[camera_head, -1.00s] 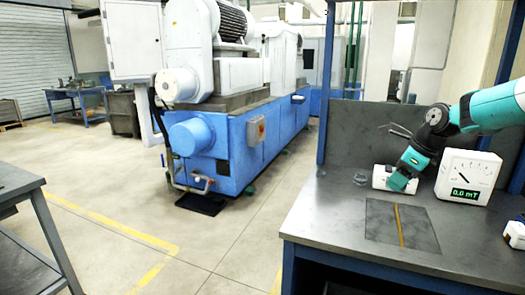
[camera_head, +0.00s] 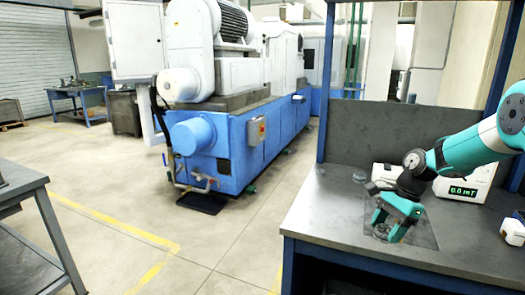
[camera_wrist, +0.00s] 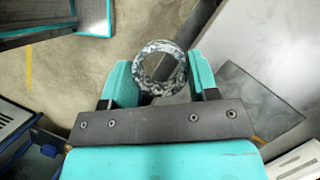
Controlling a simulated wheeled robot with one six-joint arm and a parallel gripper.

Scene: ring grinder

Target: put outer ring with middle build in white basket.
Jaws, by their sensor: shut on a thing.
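A mottled grey metal ring (camera_wrist: 157,90) sits between the two teal fingers of my gripper (camera_wrist: 160,78) in the wrist view. The fingers press on it from both sides. I see floor through its open middle. In the head view my gripper (camera_head: 388,222) points down over the front of the workbench, with the ring (camera_head: 381,231) low between its fingers. I cannot tell whether the ring is clear of the bench top. No white basket can be made out in these frames.
The grey workbench (camera_head: 345,225) has free room to the left of my gripper. A white gauge box (camera_head: 465,188) reading 0.0 mT stands at the back right, partly behind my arm. A small white object (camera_head: 513,230) lies at the right edge. A blue grinding machine (camera_head: 235,145) stands beyond.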

